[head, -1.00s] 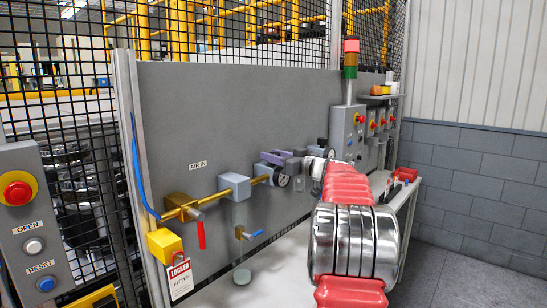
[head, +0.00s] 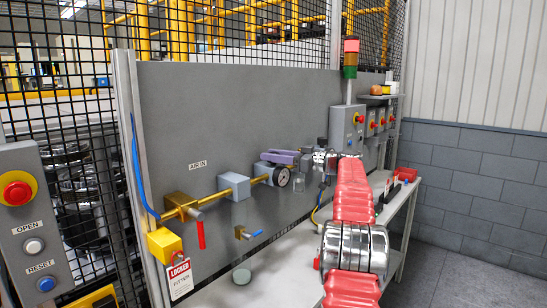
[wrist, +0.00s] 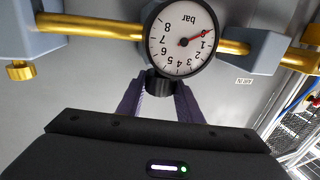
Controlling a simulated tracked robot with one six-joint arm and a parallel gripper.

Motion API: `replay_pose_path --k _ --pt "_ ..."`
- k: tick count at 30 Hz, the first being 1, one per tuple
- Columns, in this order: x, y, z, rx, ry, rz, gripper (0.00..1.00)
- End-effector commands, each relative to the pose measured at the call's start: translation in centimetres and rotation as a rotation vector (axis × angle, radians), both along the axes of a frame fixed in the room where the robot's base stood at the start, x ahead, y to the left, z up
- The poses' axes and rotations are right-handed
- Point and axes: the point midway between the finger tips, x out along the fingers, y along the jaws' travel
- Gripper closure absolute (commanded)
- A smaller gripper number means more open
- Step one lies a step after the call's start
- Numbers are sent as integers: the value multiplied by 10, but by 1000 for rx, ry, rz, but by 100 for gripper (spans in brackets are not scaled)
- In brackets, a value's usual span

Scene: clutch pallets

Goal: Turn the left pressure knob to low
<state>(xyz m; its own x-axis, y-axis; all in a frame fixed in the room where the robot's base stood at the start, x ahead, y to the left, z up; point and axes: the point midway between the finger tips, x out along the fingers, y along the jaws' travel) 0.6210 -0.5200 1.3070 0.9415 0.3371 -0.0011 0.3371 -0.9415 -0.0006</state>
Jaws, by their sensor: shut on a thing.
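The left black pressure knob (wrist: 160,83) shows in the wrist view just below a round pressure gauge (wrist: 182,35). My gripper (wrist: 159,95) has its two purple fingers on either side of the knob and is shut on it. The gauge appears upside down there, its red needle near 0 to 1 bar. In the head view the gauge (head: 281,177) hangs on the brass pipe, and my gripper (head: 286,157) reaches just above it from the right. The knob itself is hidden by the fingers in that view.
A second regulator's black knob (head: 322,141) stands close to the right, near my arm. A yellow lock with a red-edged tag (head: 180,278) hangs by the red-handled valve (head: 199,232) at left. The white bench (head: 215,291) is mostly clear.

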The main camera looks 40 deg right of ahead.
Motion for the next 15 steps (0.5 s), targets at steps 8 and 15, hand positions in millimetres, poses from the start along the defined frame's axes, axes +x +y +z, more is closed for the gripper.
replay_pose_path --k 8,15 --pt "0 -2 1 -2 -3 60 90" --pt "0 -2 1 -1 -4 95 90"
